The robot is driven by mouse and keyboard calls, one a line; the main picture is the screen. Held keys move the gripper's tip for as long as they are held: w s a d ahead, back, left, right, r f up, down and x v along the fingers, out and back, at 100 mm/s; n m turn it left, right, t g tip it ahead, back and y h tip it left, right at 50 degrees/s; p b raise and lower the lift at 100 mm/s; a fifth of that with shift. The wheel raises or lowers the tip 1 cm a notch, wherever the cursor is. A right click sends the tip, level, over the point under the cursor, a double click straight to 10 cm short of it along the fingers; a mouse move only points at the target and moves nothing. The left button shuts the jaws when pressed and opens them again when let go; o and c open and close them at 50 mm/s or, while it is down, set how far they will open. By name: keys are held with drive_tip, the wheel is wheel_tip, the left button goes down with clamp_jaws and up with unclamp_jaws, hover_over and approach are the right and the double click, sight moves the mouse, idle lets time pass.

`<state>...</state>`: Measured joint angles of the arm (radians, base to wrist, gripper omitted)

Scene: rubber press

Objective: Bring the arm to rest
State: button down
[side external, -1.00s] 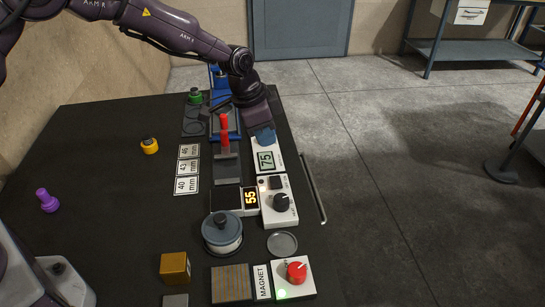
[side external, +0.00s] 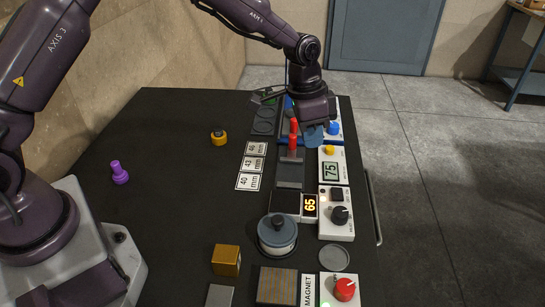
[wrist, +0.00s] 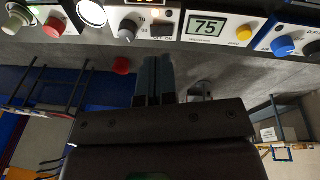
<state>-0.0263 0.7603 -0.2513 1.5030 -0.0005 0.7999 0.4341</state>
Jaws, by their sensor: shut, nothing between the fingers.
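My gripper (side external: 313,137) is at the back of the row of devices, over the area near the blue knob (side external: 333,128). Its blue-grey fingers are together and empty. In the wrist view the shut fingers (wrist: 155,80) point towards the panels, with nothing between them. The wrist is bent, with the fingers beside the red-handled press (side external: 293,140). I cannot tell the gap between the fingers and the panel below.
A display reading 75 (side external: 331,170), a black dial (side external: 340,215), a red knob (side external: 345,289) and a lidded pot (side external: 277,233) line the right side. A yellow-black piece (side external: 218,138), a purple piece (side external: 119,172) and a brass block (side external: 226,260) stand left. The table's left part is mostly clear.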

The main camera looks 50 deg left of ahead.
drive_tip(key=s+a+r+n+t, duration=0.1)
drive_tip(key=s+a+r+n, duration=0.1)
drive_tip(key=s+r, duration=0.4)
drive_tip(key=s+a+r+n+t+y, duration=0.1)
drive_tip(key=s+a+r, duration=0.3)
drive_tip(key=s, duration=0.9)
drive_tip(key=s+a+r+n+t+y, duration=0.1)
drive_tip(key=s+a+r+n+t, duration=0.1)
drive_tip(key=s+r, duration=0.7)
drive_tip(key=shift+s+a+r+n+t, duration=0.25)
drive_tip(key=shift+a+n+t, duration=0.15)
drive_tip(key=shift+a+n, duration=0.5)
drive_tip(key=shift+a, duration=0.1)
